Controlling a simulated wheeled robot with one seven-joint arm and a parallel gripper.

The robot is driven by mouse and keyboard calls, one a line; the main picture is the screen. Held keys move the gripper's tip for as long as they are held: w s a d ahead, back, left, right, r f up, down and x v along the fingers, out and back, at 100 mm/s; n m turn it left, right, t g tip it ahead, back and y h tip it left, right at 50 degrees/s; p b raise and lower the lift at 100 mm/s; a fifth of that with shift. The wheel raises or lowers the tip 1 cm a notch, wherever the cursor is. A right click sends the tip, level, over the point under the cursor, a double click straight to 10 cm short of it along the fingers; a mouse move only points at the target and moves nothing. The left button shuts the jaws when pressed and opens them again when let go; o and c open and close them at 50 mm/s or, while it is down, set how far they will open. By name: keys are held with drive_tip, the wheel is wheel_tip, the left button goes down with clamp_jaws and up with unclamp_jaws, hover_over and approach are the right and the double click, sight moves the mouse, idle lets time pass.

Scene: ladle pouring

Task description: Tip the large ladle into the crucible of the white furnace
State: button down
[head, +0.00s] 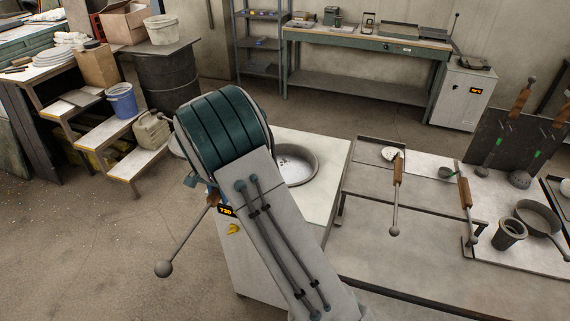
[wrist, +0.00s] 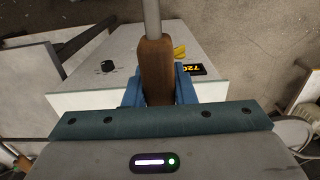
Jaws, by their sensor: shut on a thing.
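The white furnace (head: 318,210) stands in the middle of the head view, partly behind my arm. Its round grey crucible (head: 313,172) is open at the top, and my arm covers its left side. My gripper (wrist: 158,88) is shut on the wooden handle of a ladle (wrist: 155,62). In the head view the ladle's thin rod and ball end (head: 163,268) stick out to the lower left of my arm. The ladle's bowl is out of sight, so I cannot tell its tilt or contents. The furnace's 720 display (wrist: 195,69) shows beside the handle.
Right of the furnace, a metal table (head: 400,262) holds two other ladles (head: 398,172) (head: 464,192), a dark cup (head: 509,233) and a pan (head: 540,218). Steps with a blue bucket (head: 122,101) stand left. Floor at lower left is clear.

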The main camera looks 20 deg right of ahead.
drive_tip(key=shift+s+d+f, duration=0.1)
drive_tip(key=shift+s+f, duration=0.1)
drive_tip(key=shift+f, duration=0.3)
drive_tip(key=d+t+y+b, duration=0.1)
drive_tip(key=b, duration=0.1)
drive_tip(key=s+d+f+y+b, duration=0.1)
drive_tip(key=b, duration=0.1)
drive_tip(key=s+d+t+y+b, duration=0.1)
drive_tip(key=b, duration=0.1)
drive_tip(key=shift+d+f+t+y, duration=0.2)
drive_tip(key=shift+f+t+y, duration=0.05)
drive_tip(key=shift+t+y, duration=0.05)
idle(0.4)
drive_tip(key=shift+s+b, duration=0.15)
drive_tip(key=shift+b, duration=0.5)
drive_tip(key=b, duration=0.3)
drive_tip(key=shift+s+d+t+y, duration=0.2)
drive_tip(key=shift+d+t+y, duration=0.1)
drive_tip(key=shift+y, duration=0.1)
